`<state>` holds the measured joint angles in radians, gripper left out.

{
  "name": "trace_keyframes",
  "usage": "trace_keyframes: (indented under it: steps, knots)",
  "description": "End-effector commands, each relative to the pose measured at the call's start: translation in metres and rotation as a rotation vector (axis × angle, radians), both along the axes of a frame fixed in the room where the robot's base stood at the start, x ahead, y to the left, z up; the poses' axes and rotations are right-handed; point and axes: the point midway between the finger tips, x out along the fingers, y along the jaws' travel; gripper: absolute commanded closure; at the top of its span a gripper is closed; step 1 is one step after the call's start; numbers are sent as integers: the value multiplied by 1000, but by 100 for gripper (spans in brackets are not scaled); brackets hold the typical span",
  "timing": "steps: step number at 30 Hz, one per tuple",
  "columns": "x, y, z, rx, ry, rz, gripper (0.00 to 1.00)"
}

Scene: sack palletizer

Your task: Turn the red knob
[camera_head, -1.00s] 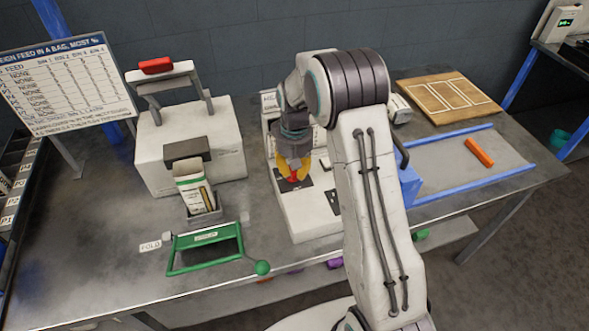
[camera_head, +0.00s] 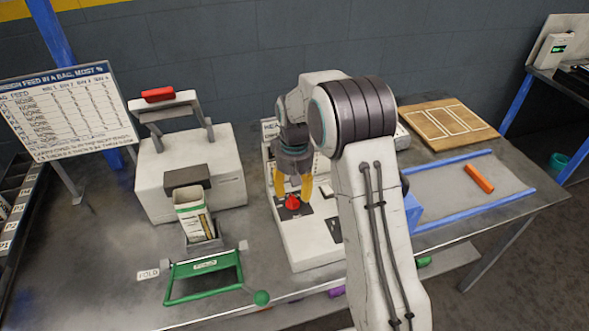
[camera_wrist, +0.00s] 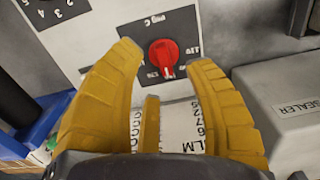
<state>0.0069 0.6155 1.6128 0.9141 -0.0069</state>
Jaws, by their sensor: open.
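The red knob (camera_head: 292,202) sits on a black dial plate on the top of a white machine (camera_head: 305,243). In the wrist view the red knob (camera_wrist: 164,52) shows whole on its black square, with lettering around it. My gripper (camera_head: 293,190) points down just above the knob. In the wrist view its yellow fingers (camera_wrist: 162,60) are spread, one on each side of the knob and apart from it. Nothing is between the fingers. My arm hides the right part of the white machine.
A white press (camera_head: 190,170) with a red-topped handle stands left, with a bag (camera_head: 195,220) before it and a green bar frame (camera_head: 205,277) in front. A SEALER box (camera_wrist: 282,110) is close at right in the wrist view. An orange stick (camera_head: 479,178) lies on the right.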

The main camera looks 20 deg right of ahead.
Motion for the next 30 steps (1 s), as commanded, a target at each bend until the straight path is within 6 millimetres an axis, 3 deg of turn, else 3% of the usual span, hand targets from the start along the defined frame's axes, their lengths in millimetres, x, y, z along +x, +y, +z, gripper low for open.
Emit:
trace_keyframes:
  steps: [9, 15, 30]
  knots:
    - [1, 0, 54, 0, -4, 0, 52]
    - [1, 0, 74, 0, -2, 0, 52]
    - [0, 0, 83, 0, 1, 0, 52]
